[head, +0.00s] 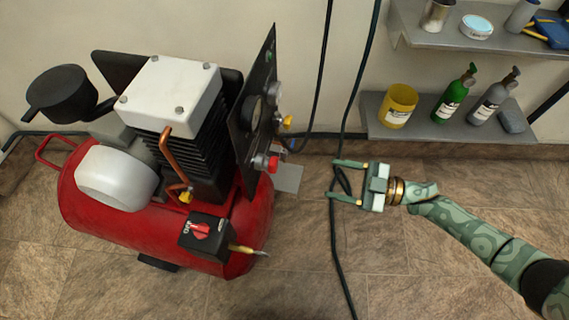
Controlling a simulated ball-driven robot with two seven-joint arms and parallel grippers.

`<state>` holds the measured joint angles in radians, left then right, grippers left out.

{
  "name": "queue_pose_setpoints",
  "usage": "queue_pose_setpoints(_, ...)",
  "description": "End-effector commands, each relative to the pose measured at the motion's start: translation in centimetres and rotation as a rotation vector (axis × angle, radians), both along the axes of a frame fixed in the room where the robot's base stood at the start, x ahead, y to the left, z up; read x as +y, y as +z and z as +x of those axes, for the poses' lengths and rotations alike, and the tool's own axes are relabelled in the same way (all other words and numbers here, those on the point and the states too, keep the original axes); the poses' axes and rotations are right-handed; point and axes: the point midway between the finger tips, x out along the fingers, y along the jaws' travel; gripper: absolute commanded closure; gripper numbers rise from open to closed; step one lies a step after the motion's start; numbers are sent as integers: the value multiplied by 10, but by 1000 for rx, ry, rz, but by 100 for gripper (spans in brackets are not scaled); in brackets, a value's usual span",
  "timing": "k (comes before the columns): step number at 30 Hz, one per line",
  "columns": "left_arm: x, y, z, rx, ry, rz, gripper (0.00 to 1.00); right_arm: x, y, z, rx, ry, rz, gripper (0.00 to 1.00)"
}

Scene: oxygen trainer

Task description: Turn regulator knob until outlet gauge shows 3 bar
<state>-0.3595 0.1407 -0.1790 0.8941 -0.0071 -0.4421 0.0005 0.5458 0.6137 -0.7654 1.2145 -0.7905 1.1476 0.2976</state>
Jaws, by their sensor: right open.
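A black panel (252,110) stands edge-on at the right side of the red compressor. Its gauges show at a steep slant, so I cannot read any dial or tell which is the outlet gauge. A red knob (272,163) sticks out low on the panel, and a grey round fitting (275,89) sits higher up. I cannot tell for sure which is the regulator knob. My right gripper (333,179) is open, to the right of the red knob and apart from it, with its fingers pointing left toward the panel. My left gripper is out of view.
The red compressor tank (150,232) fills the left, with a black switch box (206,236) in front. A black hose (336,245) passes by my right gripper's fingers. Shelves (520,134) at the right hold a yellow cup (398,106) and bottles.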

Motion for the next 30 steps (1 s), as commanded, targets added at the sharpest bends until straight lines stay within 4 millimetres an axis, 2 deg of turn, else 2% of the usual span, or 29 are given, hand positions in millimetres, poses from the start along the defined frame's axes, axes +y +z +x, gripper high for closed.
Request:
queue_pose_setpoints(5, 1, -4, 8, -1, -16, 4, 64, 42, -2, 13, -1, 1, 5, 40)
queue_pose_setpoints(9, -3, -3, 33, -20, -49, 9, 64, 76, -3, 25, 1, -1, 4, 40)
queue_pose_setpoints(15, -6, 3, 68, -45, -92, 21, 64, 116, -3, 38, 0, -4, 2, 40)
queue_pose_setpoints(21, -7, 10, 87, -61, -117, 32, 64, 135, -2, 44, 1, -3, 0, 40)
queue_pose_setpoints(30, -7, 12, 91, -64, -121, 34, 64, 138, -1, 45, -1, -4, 0, 40)
